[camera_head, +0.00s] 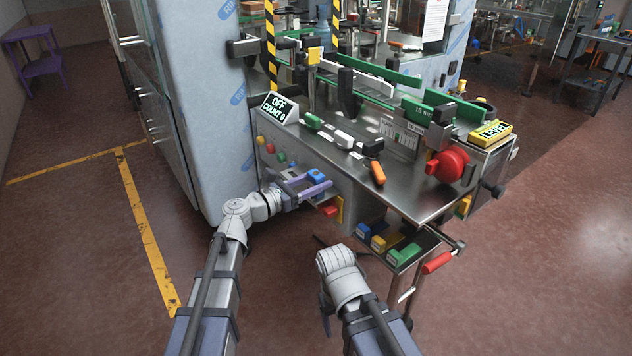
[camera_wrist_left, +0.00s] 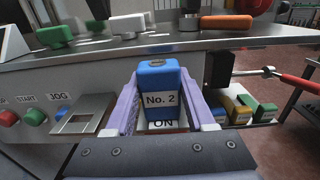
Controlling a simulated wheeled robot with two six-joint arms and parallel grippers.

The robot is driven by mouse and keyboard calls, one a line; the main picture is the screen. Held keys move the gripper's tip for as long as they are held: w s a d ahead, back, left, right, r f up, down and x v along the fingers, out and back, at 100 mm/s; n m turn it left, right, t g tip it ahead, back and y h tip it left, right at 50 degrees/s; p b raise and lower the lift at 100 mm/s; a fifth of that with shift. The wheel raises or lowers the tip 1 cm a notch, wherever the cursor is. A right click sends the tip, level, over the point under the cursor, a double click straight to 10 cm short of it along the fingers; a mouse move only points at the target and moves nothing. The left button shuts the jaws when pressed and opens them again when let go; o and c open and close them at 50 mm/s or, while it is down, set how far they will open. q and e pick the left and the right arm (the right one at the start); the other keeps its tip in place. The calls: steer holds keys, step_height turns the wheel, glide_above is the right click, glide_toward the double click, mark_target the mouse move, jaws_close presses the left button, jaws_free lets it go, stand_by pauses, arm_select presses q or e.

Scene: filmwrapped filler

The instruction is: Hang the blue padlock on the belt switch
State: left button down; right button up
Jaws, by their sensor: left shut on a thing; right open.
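My left gripper (camera_head: 316,186) is shut on the blue padlock (camera_head: 314,174), close in front of the machine's control panel. In the left wrist view the padlock (camera_wrist_left: 158,88) stands upright between the purple fingers, with a "No. 2" label facing me. A white plate reading "ON" (camera_wrist_left: 163,124) shows just below it. A red and yellow part (camera_head: 331,208), perhaps the belt switch, sits on the panel below the gripper in the head view. Whether the padlock touches it cannot be told. My right gripper (camera_head: 336,262) is open and low in front of the machine; its fingers are mostly hidden.
A low tray holds a blue (camera_head: 364,232), a yellow (camera_head: 379,242) and a green block (camera_head: 404,254). A red-handled crank (camera_head: 437,262) juts out at right. Panel buttons and a metal bracket (camera_wrist_left: 80,118) lie left of the padlock. The steel tabletop (camera_head: 400,187) overhangs the panel.

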stand_by(0.3)
arm_select(q)
steer(key=shift+c, duration=0.8)
jaws_free()
steer(key=v, duration=0.7)
steer(key=shift+s+a, duration=0.25)
steer(key=shift+a, duration=0.05)
steer(key=s+f+m+g+y, duration=0.3)
steer(key=s+f+m, duration=0.1)
steer(key=f+m, duration=0.35)
steer(key=s+f+m+g+y, duration=0.4)
steer(key=s+f+m, duration=0.1)
steer(key=f+m, duration=0.25)
steer(key=s+a+f+m+g+y, duration=0.3)
steer(key=s+a+f+m+y, duration=0.45)
steer(key=a+m, duration=0.3)
steer(key=s+d+r+m+p, duration=0.1)
steer(key=s+d+r+p, duration=0.1)
steer(key=r+p, duration=0.4)
steer(key=s+d+r+m+y+p, duration=0.1)
steer(key=d+r+p, duration=0.4)
steer(key=r+p, duration=0.2)
steer(key=s+d+r+m+p, duration=0.1)
steer(key=s+d+r+p, duration=0.1)
steer(key=r+p, duration=0.5)
steer(key=shift+s+d+r+g, duration=0.35)
steer(key=shift+d+r+g, duration=0.05)
steer(key=shift+d, duration=0.5)
